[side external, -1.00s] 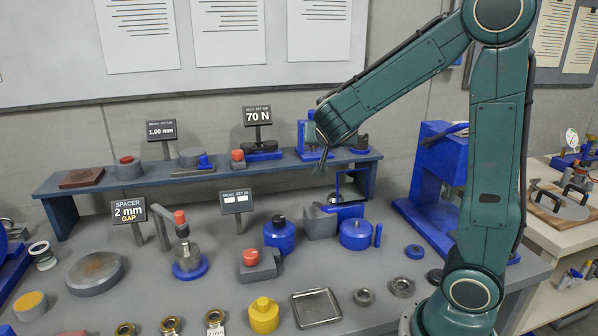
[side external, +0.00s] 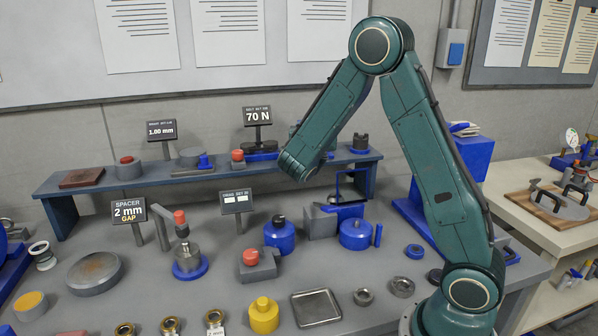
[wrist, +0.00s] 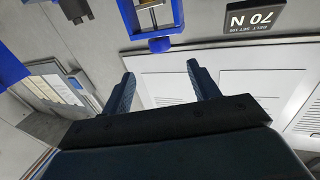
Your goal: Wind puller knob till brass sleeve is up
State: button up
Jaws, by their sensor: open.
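In the wrist view, a blue frame (wrist: 128,20) with a metal part inside it stands at the top edge, seen upside down. A round blue knob (wrist: 160,44) sits at its end and looks like the puller knob. My gripper (wrist: 160,76) is open and empty, its two fingers apart and pointing toward the knob without touching it. In the side view, my wrist (side external: 297,166) is in front of the shelf and hides most of that device; my fingers are hidden there.
The 70 N sign (side external: 257,116) stands on the blue shelf (side external: 110,183) left of my wrist. A blue press (side external: 475,155) is at the right. The bench below holds blue pots, a metal tray (side external: 316,307) and several brass-ringed parts along the front.

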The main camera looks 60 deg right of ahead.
jog(key=shift+x, duration=6.8)
jog(key=shift+c, duration=0.4)
jog(key=c, duration=0.9)
jog(key=shift+n+t+y, duration=1.5)
jog(key=shift+n+t, duration=0.2)
jog(key=shift+t, duration=0.5)
jog(key=shift+n+t+y, duration=1.9)
jog(key=shift+n+y, duration=0.1)
jog(key=shift+y, duration=0.5)
jog(key=shift+n+t+y, duration=0.5)
jog(key=shift+n+y, duration=0.3)
jog(key=shift+y, duration=0.4)
jog(key=shift+n+t+y, duration=0.5)
jog(key=shift+n+y, duration=0.9)
jog(key=shift+y, duration=0.7)
jog(key=shift+a+n+y, duration=0.1)
jog(key=shift+n+y, duration=1.1)
jog(key=shift+y, duration=0.7)
